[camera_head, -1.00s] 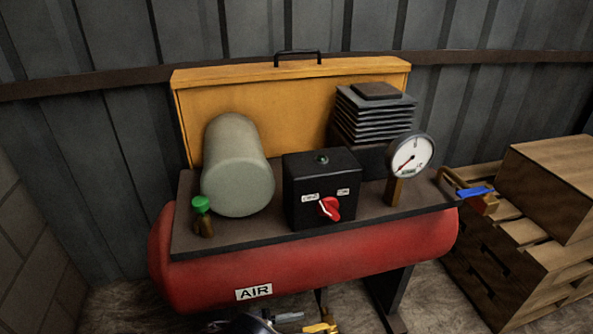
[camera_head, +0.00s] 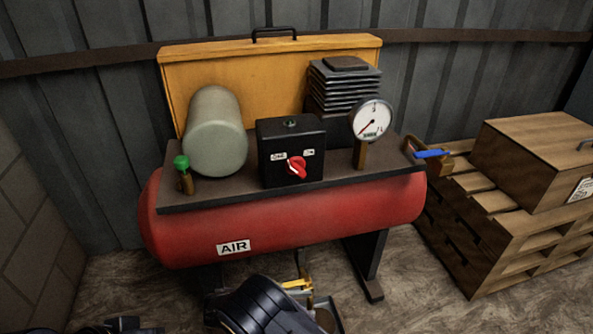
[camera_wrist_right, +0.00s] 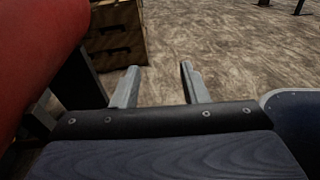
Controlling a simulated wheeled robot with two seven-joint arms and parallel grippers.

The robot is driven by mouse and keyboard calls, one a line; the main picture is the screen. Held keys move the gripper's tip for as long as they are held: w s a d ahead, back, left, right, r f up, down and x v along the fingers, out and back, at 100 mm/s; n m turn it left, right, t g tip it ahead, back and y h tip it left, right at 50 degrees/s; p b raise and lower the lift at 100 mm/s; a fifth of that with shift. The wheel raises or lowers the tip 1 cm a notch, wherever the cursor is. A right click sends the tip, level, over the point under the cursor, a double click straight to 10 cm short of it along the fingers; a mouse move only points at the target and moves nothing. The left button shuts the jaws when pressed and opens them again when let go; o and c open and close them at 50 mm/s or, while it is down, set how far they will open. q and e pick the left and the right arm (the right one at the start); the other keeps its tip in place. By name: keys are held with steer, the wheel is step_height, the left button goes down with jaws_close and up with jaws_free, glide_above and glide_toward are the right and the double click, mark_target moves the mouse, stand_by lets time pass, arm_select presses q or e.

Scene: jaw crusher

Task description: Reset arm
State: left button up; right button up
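My right arm comes up from the bottom middle of the head view, in front of and below the red air tank (camera_head: 290,228). In the right wrist view my right gripper (camera_wrist_right: 158,82) has its two grey fingers apart, with nothing between them but bare floor behind. The tank's red side fills the upper left of that view, beside the gripper. A dark part of my left arm just shows at the lower left edge of the head view; its fingers cannot be made out.
On the compressor are a black switch box (camera_head: 290,150) with a red knob (camera_head: 297,168), a pressure gauge (camera_head: 372,120) and a green-capped valve (camera_head: 182,170). A blue-handled valve (camera_head: 432,154) is at its right end. A wooden crate (camera_head: 530,165) sits on pallets (camera_head: 490,245) at right.

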steer(key=s+d+r+m+g+y+b, duration=0.3)
steer(key=d+r+m+g+y, duration=0.4)
steer(key=d+r+y, duration=0.5)
steer(key=s+d+r+m+t+y+b, duration=0.2)
steer(key=s+d+m+t+y, duration=0.25)
steer(key=s+m, duration=0.3)
steer(key=s+d+r+m+t+y+b, duration=0.2)
steer(key=s+d+m+t+y, duration=0.15)
steer(key=s+m+t, duration=0.45)
step_height(320, 180, up, 38)
steer(key=s+n+g+p, duration=0.1)
steer(key=g+p, duration=0.1)
steer(key=p, duration=3.6)
steer(key=shift+s+a, duration=0.15)
steer(key=shift+a, duration=0.2)
steer(key=shift+f+n+g, duration=0.1)
steer(key=shift+n+g, duration=0.15)
steer(key=shift+c, duration=0.4)
